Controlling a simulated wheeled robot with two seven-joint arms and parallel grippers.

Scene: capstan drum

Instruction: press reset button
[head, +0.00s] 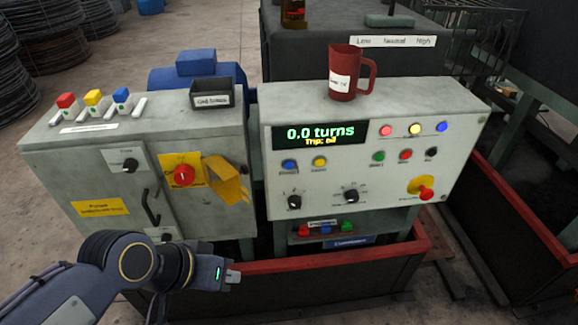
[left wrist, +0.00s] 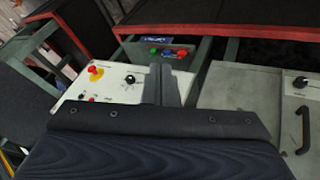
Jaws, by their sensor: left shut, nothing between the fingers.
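The white control panel (head: 460,110) has a screen (head: 320,133) reading "0.0 turns" and "Trip: oil". Below the screen are a blue button (head: 289,165) and a yellow button (head: 319,163). Green (head: 378,156), red (head: 405,155) and black (head: 431,152) buttons sit at the right. Their small labels are too blurred to tell which is reset. My left gripper (head: 232,276) is shut and empty, low in front of the gap between cabinet and panel, apart from the buttons. In the left wrist view its fingers (left wrist: 163,84) are together, with the panel (left wrist: 113,92) behind. My right gripper is out of view.
A grey cabinet (head: 205,140) with a red rotary switch (head: 184,174) and yellow flap (head: 228,180) stands left. A red mug (head: 343,85) stands on the panel's top. A red mushroom button (head: 426,193) protrudes lower right. A red-rimmed trough (head: 330,262) runs below.

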